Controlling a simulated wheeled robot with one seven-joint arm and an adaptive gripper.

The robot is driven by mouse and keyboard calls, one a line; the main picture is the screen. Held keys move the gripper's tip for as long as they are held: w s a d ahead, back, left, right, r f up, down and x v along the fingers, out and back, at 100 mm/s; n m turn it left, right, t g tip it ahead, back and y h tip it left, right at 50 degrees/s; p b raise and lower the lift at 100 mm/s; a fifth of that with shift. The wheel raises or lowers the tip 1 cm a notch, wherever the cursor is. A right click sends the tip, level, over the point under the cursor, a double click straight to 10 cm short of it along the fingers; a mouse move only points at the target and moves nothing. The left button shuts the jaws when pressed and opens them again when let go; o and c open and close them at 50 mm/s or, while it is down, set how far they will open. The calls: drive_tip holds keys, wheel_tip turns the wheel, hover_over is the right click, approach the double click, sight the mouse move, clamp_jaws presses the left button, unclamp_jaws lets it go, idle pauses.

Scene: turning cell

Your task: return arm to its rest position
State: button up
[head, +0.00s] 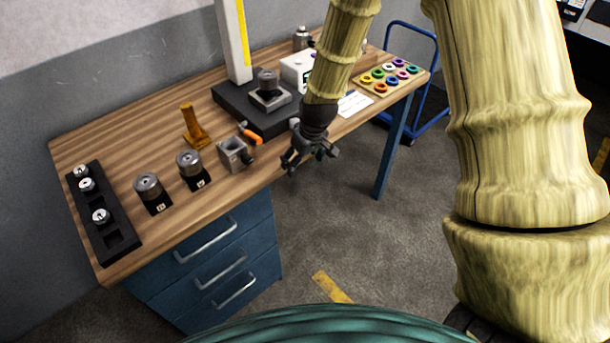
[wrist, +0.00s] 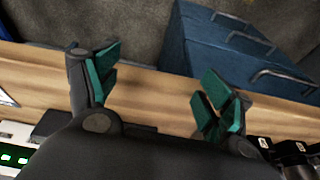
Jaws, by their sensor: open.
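My gripper (head: 308,163) hangs at the front edge of the wooden bench (head: 120,122) in the head view, fingers pointing down toward the floor. In the wrist view my gripper (wrist: 155,95) shows two green-padded fingers spread wide apart with nothing between them. Behind the fingers there are the bench's front strip (wrist: 145,90), the grey floor and the blue drawer cabinet (wrist: 215,50). My arm comes down from the top of the head view and hides part of the bench's back right.
A black rack (head: 122,243) with metal parts, two round metal pieces, a small grey vise (head: 234,154), an orange-handled tool (head: 250,134) and a yellow stand (head: 192,125) sit left of my gripper. A black-based gauge stand (head: 240,110) is behind. A blue trolley (head: 428,100) stands right. Front floor is open.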

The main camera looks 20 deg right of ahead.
drive_tip(key=s+f+m+g, duration=0.1)
drive_tip(key=s+f+m, duration=0.1)
drive_tip(key=s+f, duration=1.5)
drive_tip(key=s+f+g, duration=0.1)
drive_tip(key=s+f, duration=0.2)
drive_tip(key=s, duration=0.6)
drive_tip(key=s+a+f+m+h+b, duration=0.1)
drive_tip(key=s+f, duration=0.3)
drive_tip(key=s, duration=0.6)
drive_tip(key=shift+s+a+f+m+g, duration=0.2)
drive_tip(key=shift+s+m+g, duration=0.1)
drive_tip(key=shift+g, duration=0.1)
